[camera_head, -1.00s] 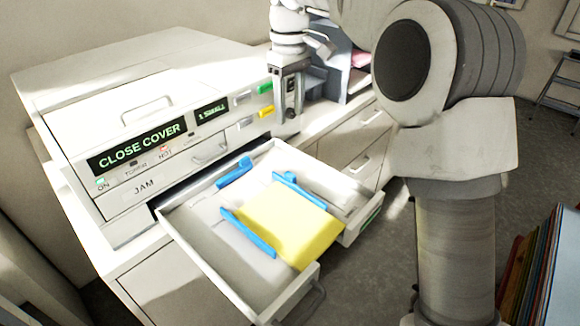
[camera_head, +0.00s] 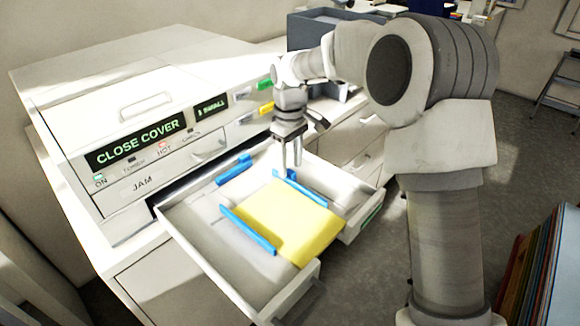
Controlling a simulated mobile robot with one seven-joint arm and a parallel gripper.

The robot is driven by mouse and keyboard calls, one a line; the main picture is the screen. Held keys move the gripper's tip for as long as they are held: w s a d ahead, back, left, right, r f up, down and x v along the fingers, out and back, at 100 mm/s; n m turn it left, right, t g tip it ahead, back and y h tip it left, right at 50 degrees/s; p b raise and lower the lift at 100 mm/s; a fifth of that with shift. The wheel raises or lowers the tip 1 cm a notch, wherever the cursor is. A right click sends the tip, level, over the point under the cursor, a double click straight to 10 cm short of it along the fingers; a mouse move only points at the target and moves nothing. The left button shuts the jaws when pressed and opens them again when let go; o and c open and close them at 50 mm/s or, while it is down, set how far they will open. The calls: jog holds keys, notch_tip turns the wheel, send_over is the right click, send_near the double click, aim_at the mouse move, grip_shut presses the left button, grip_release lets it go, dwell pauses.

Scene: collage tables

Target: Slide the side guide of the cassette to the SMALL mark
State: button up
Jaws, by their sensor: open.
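The cassette (camera_head: 180,226) is a pale open drawer pulled out of the machine. A yellow paper stack (camera_head: 300,225) lies in it. A blue guide (camera_head: 247,230) runs along the stack's left side. Another blue guide (camera_head: 299,188) stands at the stack's upper right edge, its upper end partly behind my gripper. A third blue piece (camera_head: 234,169) stands apart near the back left of the cassette. My gripper (camera_head: 291,165) is open, pointing down, just above or beside the upper right guide; I cannot tell whether it touches it. The SMALL mark cannot be made out in the cassette.
The machine (camera_head: 110,85) stands behind the cassette, with a lit "CLOSE COVER" display (camera_head: 136,146) and a smaller display (camera_head: 211,107). A grey box (camera_head: 315,30) is at the back. Upright coloured folders (camera_head: 545,270) are at lower right.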

jog(key=shift+f, duration=0.65)
grip_shut()
dwell(1.0)
